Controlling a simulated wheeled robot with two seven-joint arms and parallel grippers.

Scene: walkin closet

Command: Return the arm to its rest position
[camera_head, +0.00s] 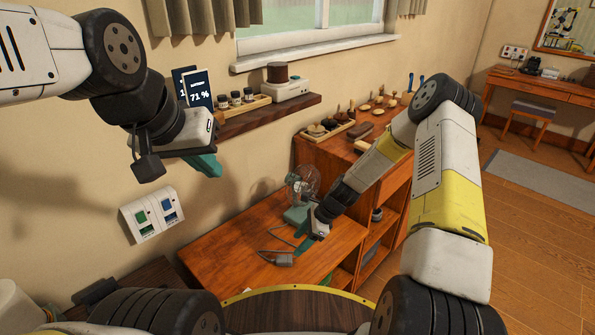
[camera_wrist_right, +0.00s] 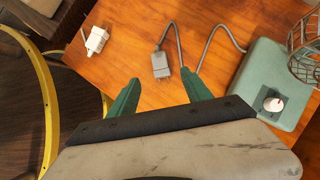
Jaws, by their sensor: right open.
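My right gripper (camera_head: 314,258) hangs low over the wooden desk, its teal fingers open and empty. In the right wrist view the open fingers (camera_wrist_right: 162,85) point toward a grey plug (camera_wrist_right: 161,66) on a cord, lying on the desk beyond and apart from them. My right arm (camera_head: 446,170) reaches in from the right and bends down past the shelf unit. My left gripper (camera_head: 205,166) is raised at the left, in front of the wall shelf. Its teal fingers show side-on and overlap, so I cannot tell its opening.
A teal fan (camera_head: 302,187) stands on the desk (camera_head: 225,240) close to my right gripper; its base (camera_wrist_right: 258,75) is at the right in the wrist view. A white plug (camera_wrist_right: 97,40) lies nearby. A wall shelf (camera_head: 240,122), socket panel (camera_head: 152,215) and shelf unit (camera_head: 325,158) surround the arms.

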